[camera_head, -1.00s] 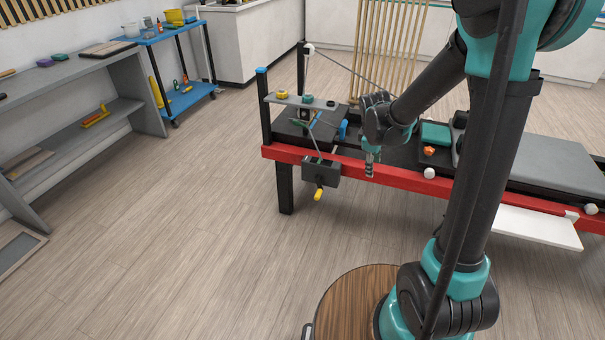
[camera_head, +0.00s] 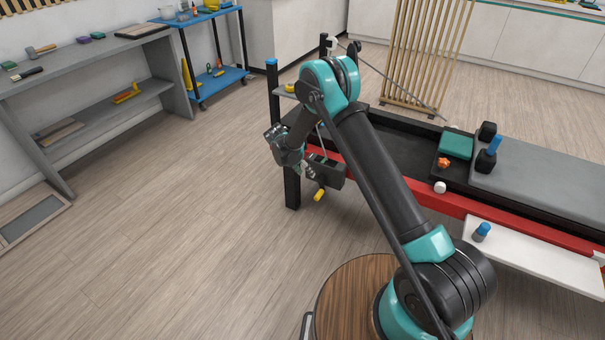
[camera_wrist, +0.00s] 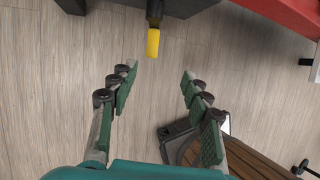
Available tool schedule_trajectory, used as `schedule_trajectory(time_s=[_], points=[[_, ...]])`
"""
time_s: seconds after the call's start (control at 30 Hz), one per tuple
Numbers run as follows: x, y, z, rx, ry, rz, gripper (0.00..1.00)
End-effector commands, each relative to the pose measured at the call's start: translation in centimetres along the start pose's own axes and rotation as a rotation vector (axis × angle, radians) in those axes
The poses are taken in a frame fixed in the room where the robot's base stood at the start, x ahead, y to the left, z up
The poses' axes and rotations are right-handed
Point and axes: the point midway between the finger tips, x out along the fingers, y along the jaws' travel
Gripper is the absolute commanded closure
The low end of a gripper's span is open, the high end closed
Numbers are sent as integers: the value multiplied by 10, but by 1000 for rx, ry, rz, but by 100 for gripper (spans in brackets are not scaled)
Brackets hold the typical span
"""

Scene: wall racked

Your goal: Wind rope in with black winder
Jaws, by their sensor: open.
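The black winder (camera_head: 328,170) is a dark box on the near side of the red-railed bench, at its left end. Its crank ends in a yellow handle (camera_head: 319,195), which hangs below the box. In the wrist view the yellow handle (camera_wrist: 153,43) points down, centred beyond my open fingers. My gripper (camera_wrist: 158,85) is open and empty, with the handle apart from both fingertips. In the head view my gripper (camera_head: 299,166) is just left of the winder and partly hides it. A thin rope (camera_head: 398,88) slopes down to the right from the bench's far post.
The bench's red rail (camera_head: 455,202) runs to the right, with a white shelf (camera_head: 535,258) below. A white ball (camera_head: 440,187) sits by the rail. A grey shelf (camera_head: 100,80) and blue cart (camera_head: 215,85) stand at the left. The floor (camera_head: 180,230) left of the bench is clear.

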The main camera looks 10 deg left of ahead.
Motion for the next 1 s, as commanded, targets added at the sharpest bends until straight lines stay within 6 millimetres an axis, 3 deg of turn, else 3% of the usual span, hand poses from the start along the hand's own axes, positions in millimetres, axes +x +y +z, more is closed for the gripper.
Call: schedule_trajectory(time_s=[0.13,0.37,1.0], points=[[10,15,-12,-79,-12,-10,52],[28,17,-14,-94,-13,-13,52],[141,15,-12,-91,-13,-13,52]])
